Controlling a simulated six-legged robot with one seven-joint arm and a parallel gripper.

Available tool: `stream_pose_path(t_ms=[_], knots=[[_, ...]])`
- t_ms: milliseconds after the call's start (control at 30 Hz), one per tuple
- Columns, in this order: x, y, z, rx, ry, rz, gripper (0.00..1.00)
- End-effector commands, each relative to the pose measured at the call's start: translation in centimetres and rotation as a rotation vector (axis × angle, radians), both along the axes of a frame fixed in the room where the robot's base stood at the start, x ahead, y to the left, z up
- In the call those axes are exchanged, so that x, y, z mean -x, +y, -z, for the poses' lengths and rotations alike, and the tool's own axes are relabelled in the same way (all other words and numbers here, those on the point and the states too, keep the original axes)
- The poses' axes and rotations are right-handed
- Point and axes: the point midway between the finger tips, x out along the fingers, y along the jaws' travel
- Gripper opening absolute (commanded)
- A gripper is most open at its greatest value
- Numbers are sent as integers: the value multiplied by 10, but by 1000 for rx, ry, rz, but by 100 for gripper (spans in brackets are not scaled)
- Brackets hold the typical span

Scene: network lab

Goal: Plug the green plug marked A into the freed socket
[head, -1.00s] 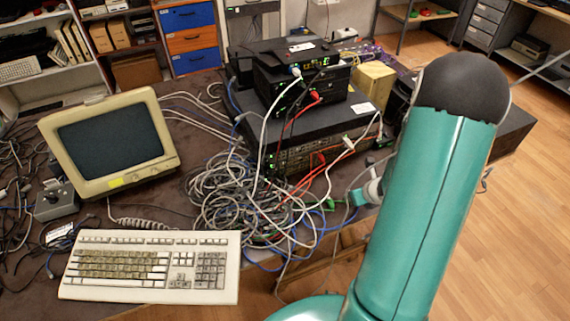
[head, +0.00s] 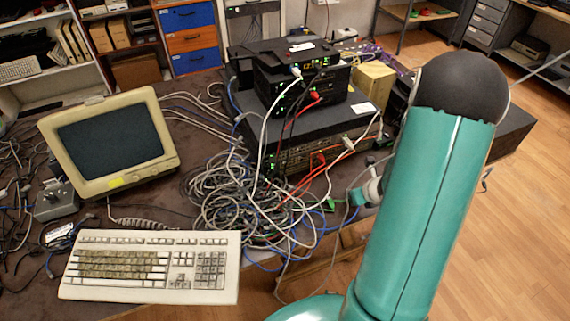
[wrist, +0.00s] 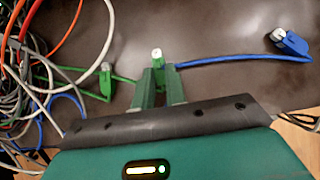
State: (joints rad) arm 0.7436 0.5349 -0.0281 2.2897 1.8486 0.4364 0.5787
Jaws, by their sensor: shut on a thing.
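My gripper (wrist: 158,85) is shut on a green plug (wrist: 157,62) with a clear tip, which sticks out between the two green fingers. No letter can be read on it. A second green plug (wrist: 105,82) lies on the dark table to the left of the fingers, on a green cable; it also shows in the head view (head: 330,204). In the head view my gripper (head: 355,197) is at the table's front edge, right of that plug and below the large switch (head: 325,150). The freed socket cannot be made out on the switch front.
A blue plug (wrist: 290,42) lies at the right in the wrist view, its cable running left behind the fingers. A tangle of grey cables (head: 225,195) lies left of the switch. Red and white cables hang across the switch front. A keyboard (head: 150,265) is further left.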

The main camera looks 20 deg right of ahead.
Motion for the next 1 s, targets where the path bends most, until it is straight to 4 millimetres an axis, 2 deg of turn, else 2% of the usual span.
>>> stream_pose_path(t_ms=[1000], knots=[[0, 0, -46, 1, -1, 0, 0]])
